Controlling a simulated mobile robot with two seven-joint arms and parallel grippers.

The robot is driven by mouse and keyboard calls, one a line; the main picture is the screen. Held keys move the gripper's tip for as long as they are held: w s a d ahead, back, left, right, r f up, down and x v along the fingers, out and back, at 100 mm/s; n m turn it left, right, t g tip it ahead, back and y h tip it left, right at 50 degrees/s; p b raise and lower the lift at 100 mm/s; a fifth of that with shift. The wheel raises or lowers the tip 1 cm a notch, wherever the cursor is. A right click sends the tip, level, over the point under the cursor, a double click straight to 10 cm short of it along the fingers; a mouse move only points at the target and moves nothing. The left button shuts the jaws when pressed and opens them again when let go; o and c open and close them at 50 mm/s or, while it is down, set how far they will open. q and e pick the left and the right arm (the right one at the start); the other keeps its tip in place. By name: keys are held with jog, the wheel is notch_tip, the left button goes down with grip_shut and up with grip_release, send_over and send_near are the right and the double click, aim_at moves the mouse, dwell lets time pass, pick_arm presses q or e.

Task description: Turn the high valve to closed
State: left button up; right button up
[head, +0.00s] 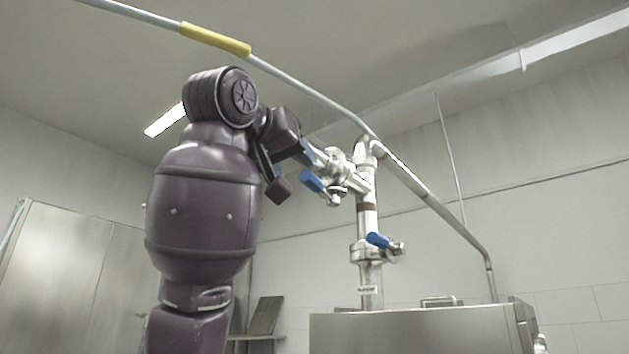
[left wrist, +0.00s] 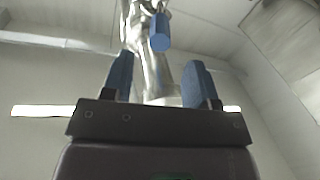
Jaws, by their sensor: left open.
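The high valve has a blue handle (head: 312,181) on a silver body, on the upper branch of the steel pipe. The handle also shows in the left wrist view (left wrist: 160,32), end-on and between the lines of the two fingers, just beyond their tips. My left gripper (head: 293,162) is open and empty, close to the left of the handle. Its blue-padded fingers stand apart in the left wrist view (left wrist: 161,68). I see no clear contact with the handle. My right gripper is not in view.
A lower valve with a blue handle (head: 379,240) sits on the vertical pipe (head: 368,215). The pipe rises from a steel machine (head: 420,330). A long rail with a yellow sleeve (head: 215,38) runs overhead, above my arm. Open air lies left of the pipe.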

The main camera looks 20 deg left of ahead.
aim_at(313, 189)
pick_arm(q)
jog(key=w, duration=0.3)
jog(key=w+d+p, duration=0.1)
jog(key=w, duration=0.2)
jog(key=w+p, duration=0.1)
jog(key=w, duration=0.2)
jog(key=shift+d, duration=0.15)
jog(key=shift+c, duration=0.5)
grip_shut()
